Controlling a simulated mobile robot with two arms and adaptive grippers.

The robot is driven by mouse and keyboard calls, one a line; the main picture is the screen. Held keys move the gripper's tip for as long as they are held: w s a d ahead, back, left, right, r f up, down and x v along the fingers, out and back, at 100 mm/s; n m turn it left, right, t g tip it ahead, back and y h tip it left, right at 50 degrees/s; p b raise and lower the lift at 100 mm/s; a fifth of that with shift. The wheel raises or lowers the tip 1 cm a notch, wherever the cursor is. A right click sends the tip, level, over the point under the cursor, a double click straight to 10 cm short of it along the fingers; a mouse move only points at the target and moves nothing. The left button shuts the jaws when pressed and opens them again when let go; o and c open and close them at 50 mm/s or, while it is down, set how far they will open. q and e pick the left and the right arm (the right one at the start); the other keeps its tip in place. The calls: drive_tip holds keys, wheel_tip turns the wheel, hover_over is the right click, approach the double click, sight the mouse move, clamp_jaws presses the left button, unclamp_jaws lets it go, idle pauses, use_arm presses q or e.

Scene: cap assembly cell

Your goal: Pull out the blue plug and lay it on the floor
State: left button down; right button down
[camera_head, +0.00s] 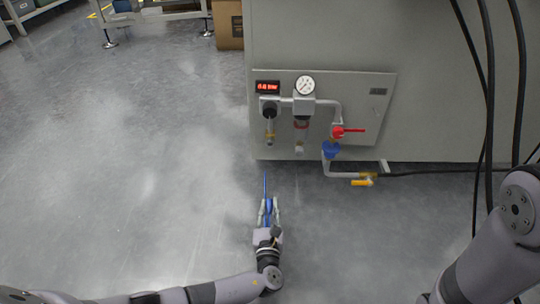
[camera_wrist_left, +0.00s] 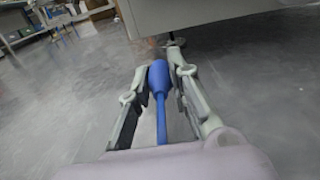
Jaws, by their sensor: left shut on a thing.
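The blue plug (camera_wrist_left: 157,78) is between the two fingers of my left gripper (camera_wrist_left: 156,72), which is shut on it. In the left wrist view its thick end is at the fingertips and a thin blue stem runs back toward the palm. In the head view my left gripper (camera_head: 268,205) holds the plug (camera_head: 265,185) over the open floor (camera_head: 170,190), in front of the grey machine and left of its pipes. I cannot tell whether the plug touches the floor. My right arm shows at the right edge; its gripper is out of view.
The grey machine (camera_head: 430,70) carries a panel with a gauge (camera_head: 305,85), a red display, a red-handled valve (camera_head: 347,131) and a blue fitting (camera_head: 331,149). A yellow-handled valve (camera_head: 362,181) and black hoses (camera_head: 489,100) are at the right. The floor at left is clear.

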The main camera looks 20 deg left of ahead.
sight(269, 225)
use_arm(q)
drive_tip(key=shift+f+b, duration=2.2)
drive_tip(key=shift+f, duration=0.55)
drive_tip(key=shift+a+f, duration=0.1)
drive_tip(key=c, duration=1.4)
unclamp_jaws()
drive_tip(key=shift+f, duration=0.1)
